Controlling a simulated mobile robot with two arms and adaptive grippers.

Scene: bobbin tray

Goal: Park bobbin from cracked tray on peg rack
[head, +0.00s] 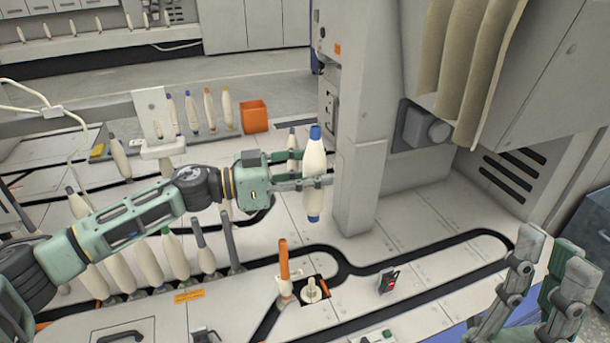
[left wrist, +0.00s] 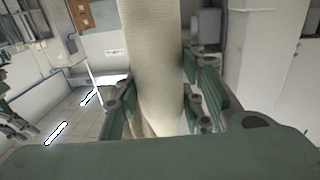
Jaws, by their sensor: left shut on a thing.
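My left gripper (head: 302,181) is shut around the middle of a cream bobbin (head: 315,158) with blue ends, held upright in the air. In the left wrist view the bobbin (left wrist: 152,65) stands between the two fingers. Below it on the deck is a dark square holder with a bare cream peg (head: 312,291); I cannot tell if this is the cracked tray. A row of bobbins (head: 172,252) stands at the lower left, perhaps on the peg rack; any pegs are hidden. My right gripper (head: 549,244) is at the lower right, fingers apart and empty.
An orange upright tube (head: 284,260) stands beside the bare peg. A black track loops across the deck, with a small dark device with a red light (head: 388,281). A grey machine column (head: 362,170) rises close behind the held bobbin. An orange box (head: 254,116) is farther back.

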